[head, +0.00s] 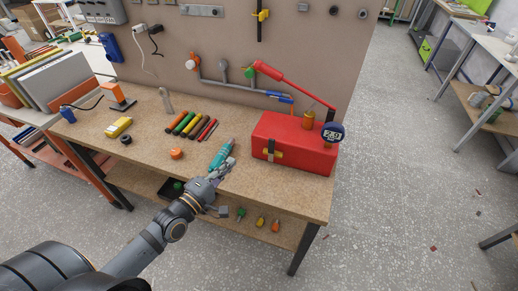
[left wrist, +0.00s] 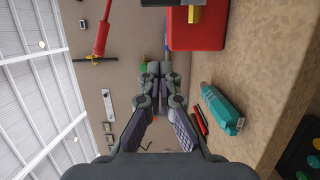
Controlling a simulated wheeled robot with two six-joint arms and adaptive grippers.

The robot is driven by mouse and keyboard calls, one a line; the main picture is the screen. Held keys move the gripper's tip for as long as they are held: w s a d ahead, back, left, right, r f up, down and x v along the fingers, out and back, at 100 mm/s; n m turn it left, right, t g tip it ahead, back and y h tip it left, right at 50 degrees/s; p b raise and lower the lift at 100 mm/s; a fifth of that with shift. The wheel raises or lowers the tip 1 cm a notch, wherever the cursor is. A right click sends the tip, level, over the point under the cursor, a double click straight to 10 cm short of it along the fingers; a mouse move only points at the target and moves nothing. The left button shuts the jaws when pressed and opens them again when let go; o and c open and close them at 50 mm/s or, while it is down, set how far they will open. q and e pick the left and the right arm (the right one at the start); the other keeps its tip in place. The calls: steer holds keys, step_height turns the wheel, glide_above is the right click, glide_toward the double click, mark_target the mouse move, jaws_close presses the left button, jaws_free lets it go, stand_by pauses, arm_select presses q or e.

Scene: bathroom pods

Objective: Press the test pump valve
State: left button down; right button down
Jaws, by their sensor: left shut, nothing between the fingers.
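The test pump (head: 300,135) is a red box on the right part of the workbench, with a long red lever (head: 290,80) above it and a round dark gauge (head: 333,131) at its right. A yellow-and-black valve (head: 272,154) sits on its front face. In the left wrist view the red pump body (left wrist: 196,38) is at the top, with a yellow part (left wrist: 194,13) on it. My left gripper (head: 226,164) is shut and empty, left of the pump and apart from it, by the teal bottle-like tool (head: 220,152). My right gripper is not in view.
The teal tool also shows in the left wrist view (left wrist: 221,109). Several coloured-handled tools (head: 188,124) and an orange cap (head: 176,154) lie to the left. The bench top between tool and pump is clear.

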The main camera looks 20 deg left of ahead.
mark_target(271, 151)
arm_select(q)
steer(key=w+d+b, duration=0.5)
steer(key=w+d, duration=0.2)
steer(key=w, duration=0.2)
steer(key=shift+w, duration=0.2)
stand_by(0.4)
